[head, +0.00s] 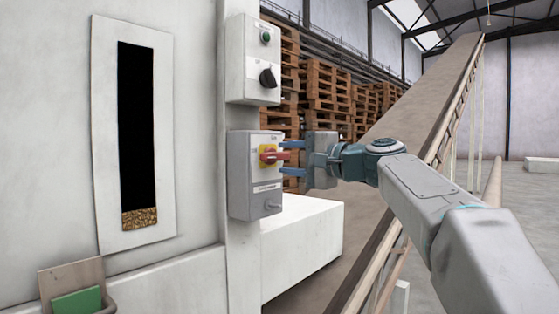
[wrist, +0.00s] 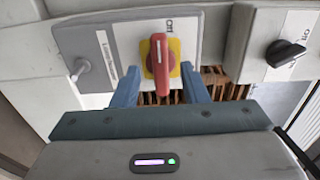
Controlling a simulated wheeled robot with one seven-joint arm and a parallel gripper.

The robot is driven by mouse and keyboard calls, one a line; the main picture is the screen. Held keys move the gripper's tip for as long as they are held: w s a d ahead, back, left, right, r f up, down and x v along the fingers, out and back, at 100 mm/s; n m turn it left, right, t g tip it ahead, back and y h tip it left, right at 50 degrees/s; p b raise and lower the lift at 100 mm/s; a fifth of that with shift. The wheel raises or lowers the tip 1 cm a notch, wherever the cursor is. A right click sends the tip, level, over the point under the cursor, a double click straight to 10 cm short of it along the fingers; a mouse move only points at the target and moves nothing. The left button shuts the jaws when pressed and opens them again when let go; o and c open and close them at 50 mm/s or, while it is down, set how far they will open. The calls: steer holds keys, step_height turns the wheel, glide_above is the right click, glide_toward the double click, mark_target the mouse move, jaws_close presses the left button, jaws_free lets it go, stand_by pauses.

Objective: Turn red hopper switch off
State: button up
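The red hopper switch (head: 270,155) is a red handle on a yellow plate, on the front of a grey box (head: 243,185) fixed to the machine's side. My gripper (head: 287,159) comes in from the right, facing the box. Its two blue fingers are spread, one on each side of the handle in the wrist view (wrist: 160,88), with visible gaps. I cannot tell how deep the handle sits between them.
A second grey box (head: 252,60) above has a black rotary knob (head: 268,78) and a green button (head: 265,37). A small grey lever (head: 271,206) is low on the switch box. A white block (head: 305,240) stands below. A sloping conveyor (head: 420,110) runs behind my arm.

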steer(key=v, duration=1)
steer(key=shift+s+b, duration=0.2)
steer(key=shift+b, duration=0.1)
steer(key=shift+d, duration=0.1)
steer(key=s+f+n+g+h+p, duration=0.1)
steer(key=s+f+g+h+p, duration=0.1)
steer(key=s+f+h+p, duration=0.45)
steer(key=s+f+n+g+h+p, duration=0.1)
steer(key=s+f+g+h+p, duration=0.3)
steer(key=f, duration=0.6)
steer(key=s+d+f+n+g+h+p, duration=0.1)
steer(key=s+d+f+n+h+p, duration=0.1)
steer(key=s, duration=0.5)
steer(key=s+d+f+n+g+h+p, duration=0.1)
steer(key=s+d+f+n+p, duration=0.2)
steer(key=s+d+f+p, duration=0.2)
step_height(320, 180, down, 4)
steer(key=shift+s+d+r+h+p, duration=0.1)
steer(key=shift+s+d+h+p, duration=0.25)
steer(key=shift+s, duration=0.65)
